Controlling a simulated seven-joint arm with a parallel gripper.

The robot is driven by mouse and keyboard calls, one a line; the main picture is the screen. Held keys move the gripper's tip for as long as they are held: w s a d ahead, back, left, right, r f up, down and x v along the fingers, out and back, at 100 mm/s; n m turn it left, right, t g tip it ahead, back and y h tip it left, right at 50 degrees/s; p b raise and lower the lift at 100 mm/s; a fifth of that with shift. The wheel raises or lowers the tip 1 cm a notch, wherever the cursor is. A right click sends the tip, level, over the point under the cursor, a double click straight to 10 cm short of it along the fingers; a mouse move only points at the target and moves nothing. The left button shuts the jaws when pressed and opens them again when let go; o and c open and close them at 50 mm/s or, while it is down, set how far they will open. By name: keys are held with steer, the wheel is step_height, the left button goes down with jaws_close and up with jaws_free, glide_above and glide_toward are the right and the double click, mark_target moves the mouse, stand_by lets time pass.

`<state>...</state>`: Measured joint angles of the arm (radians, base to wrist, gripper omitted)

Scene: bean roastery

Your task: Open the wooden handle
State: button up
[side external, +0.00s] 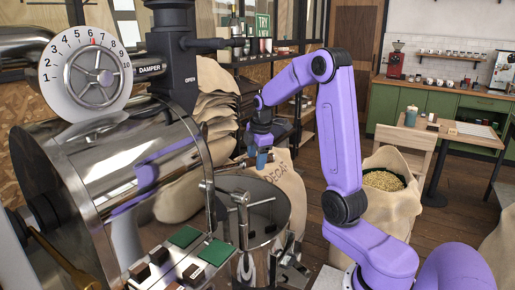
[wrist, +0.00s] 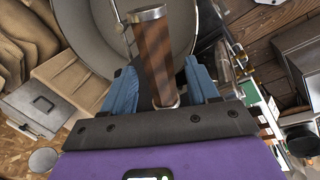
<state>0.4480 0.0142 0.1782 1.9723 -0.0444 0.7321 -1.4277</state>
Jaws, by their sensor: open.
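The wooden handle (wrist: 157,55) is a brown cylinder with metal ends, seen in the wrist view. It stands between the two blue fingers of my gripper (wrist: 163,85), with a finger on either side. My gripper is open, and the fingers look apart from the wood. In the side external view my gripper (side external: 261,161) points down above the round metal bin at the front of the roaster. The handle is not clear in that view, being small and partly behind the fingers.
The roaster drum (side external: 135,165) with its damper dial (side external: 85,69) stands at left. The metal bin (side external: 270,193) lies below my gripper. A sack of beans (side external: 388,208) is at right, and a control panel with green pads (side external: 216,252) is in front.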

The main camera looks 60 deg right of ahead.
steer(key=v, duration=1.7)
steer(key=shift+r, duration=0.2)
steer(key=c, duration=0.4)
steer(key=shift+s+d+f+m+y, duration=0.25)
steer(key=shift+d+f+m, duration=0.25)
steer(key=shift+d+m, duration=0.1)
steer(key=shift+s+d+f+m+y, duration=0.3)
steer(key=shift+d+f+m, duration=0.2)
steer(key=shift+d+m, duration=0.1)
jaws_close()
steer(key=s+d+f+m+t+y, duration=0.1)
steer(key=s+d+f+m+t, duration=0.2)
steer(key=d+m, duration=0.35)
steer(key=s+d+f+m+t+y, duration=0.1)
steer(key=s+d+f+m+y, duration=0.15)
steer(key=s+d+m, duration=0.45)
steer(key=w+a+f, duration=0.6)
steer(key=w+f, duration=0.2)
steer(key=w, duration=0.2)
steer(key=shift+f+m+h, duration=0.25)
steer(key=shift+m+h, duration=0.15)
steer(key=shift+m, duration=0.05)
